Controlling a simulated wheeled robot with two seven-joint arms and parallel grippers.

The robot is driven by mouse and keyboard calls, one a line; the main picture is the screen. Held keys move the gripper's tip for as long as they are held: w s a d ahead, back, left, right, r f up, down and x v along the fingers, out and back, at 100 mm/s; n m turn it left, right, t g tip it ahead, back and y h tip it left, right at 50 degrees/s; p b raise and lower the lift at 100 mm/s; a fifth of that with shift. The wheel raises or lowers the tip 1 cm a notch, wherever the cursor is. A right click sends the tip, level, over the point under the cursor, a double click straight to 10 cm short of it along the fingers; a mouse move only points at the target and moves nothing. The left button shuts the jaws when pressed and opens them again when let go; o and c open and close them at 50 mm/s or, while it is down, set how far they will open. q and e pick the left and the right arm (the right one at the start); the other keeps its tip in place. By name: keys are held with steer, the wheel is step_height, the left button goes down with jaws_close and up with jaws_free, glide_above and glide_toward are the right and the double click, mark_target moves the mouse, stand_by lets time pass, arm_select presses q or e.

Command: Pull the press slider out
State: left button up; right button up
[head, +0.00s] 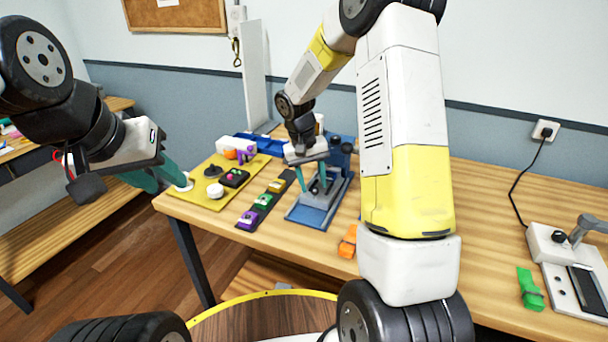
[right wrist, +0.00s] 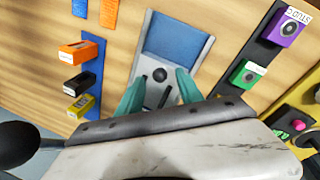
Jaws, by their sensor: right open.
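The press (head: 308,214) is a blue and grey device on the table; its blue base and grey plate also show in the right wrist view (right wrist: 172,42). A round black knob (right wrist: 160,74) sits on the grey plate, with dark bars below it. I cannot tell for sure which part is the slider. My right gripper (head: 312,188) is over the press, open, its teal fingers (right wrist: 160,90) on either side of the knob and bars with gaps visible. My left gripper (head: 168,184) is open and empty at the table's left end, near the yellow board.
A yellow board (head: 207,198) with several knobs and buttons lies left. A dark strip (head: 262,205) with coloured blocks lies beside the press. An orange block (head: 348,241) is right of it. A green block (head: 530,290) and a lever device (head: 560,246) stand far right.

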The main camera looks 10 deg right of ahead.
steer(key=shift+d+f, duration=0.15)
steer(key=shift+f, duration=0.65)
jaws_close()
stand_by(0.9)
